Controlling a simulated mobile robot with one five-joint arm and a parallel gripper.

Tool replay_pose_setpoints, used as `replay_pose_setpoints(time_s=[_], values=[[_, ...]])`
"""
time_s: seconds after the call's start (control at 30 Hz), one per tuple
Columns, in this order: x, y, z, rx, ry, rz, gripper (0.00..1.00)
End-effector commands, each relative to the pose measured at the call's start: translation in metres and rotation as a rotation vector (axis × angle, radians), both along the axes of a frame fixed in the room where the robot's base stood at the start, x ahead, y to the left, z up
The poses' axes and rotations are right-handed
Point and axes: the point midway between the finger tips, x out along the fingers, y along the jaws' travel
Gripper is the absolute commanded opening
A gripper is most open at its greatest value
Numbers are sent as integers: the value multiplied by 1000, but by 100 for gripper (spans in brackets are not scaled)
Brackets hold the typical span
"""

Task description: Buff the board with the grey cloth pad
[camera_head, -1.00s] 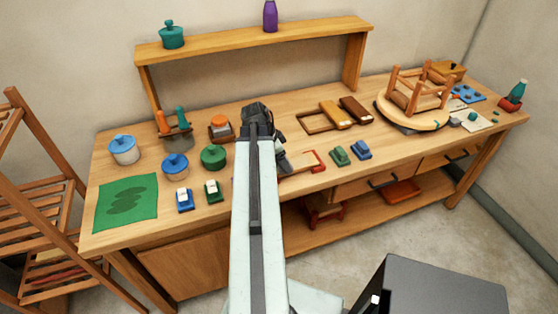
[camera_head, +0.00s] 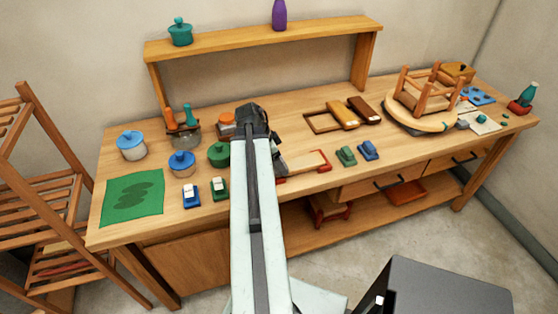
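A pale wooden board (camera_head: 308,163) lies near the table's front edge, with red pieces at its ends. My arm reaches out over the table, and its dark end hides part of the area at the board's left. My gripper (camera_head: 279,163) shows only as a small dark shape beside the board's left end. Its fingers cannot be made out, nor whether they hold anything. I cannot pick out the grey cloth pad for certain. A small grey piece (camera_head: 462,124) lies by the round turntable at the right.
Green (camera_head: 345,156) and blue (camera_head: 368,150) blocks sit right of the board. Pots, including a blue-lidded one (camera_head: 181,164), and a green mat (camera_head: 133,198) are at the left. An upturned stool (camera_head: 430,92) stands at the right. A raised shelf (camera_head: 265,38) spans the back.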

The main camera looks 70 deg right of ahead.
Motion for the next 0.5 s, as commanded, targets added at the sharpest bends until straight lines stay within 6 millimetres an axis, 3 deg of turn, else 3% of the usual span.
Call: replay_pose_setpoints(time_s=[0.5], values=[[0, 0, 60, 0, 0, 0, 44]])
